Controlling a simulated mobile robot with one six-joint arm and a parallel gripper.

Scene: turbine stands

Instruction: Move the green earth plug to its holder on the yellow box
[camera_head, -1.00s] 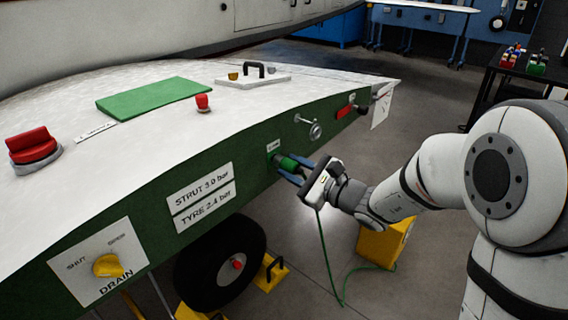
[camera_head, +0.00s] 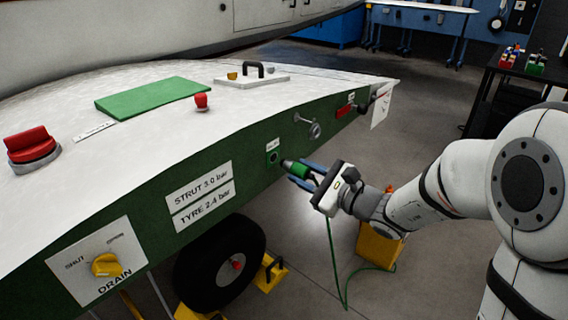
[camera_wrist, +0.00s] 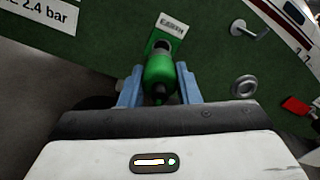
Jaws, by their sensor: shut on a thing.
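In the wrist view the plug (camera_wrist: 159,75) sits between both fingers of my gripper (camera_wrist: 158,88). A green cable (camera_head: 333,262) hangs from the plug to the floor. The yellow box (camera_head: 380,246) stands on the floor below my arm; its holder cannot be made out.
A silver fitting (camera_head: 308,126) and a red tag (camera_head: 345,111) lie along the panel to the right of the socket. The wheel (camera_head: 222,262) and a yellow chock (camera_head: 268,272) are below. Open floor lies between the wheel and the box.

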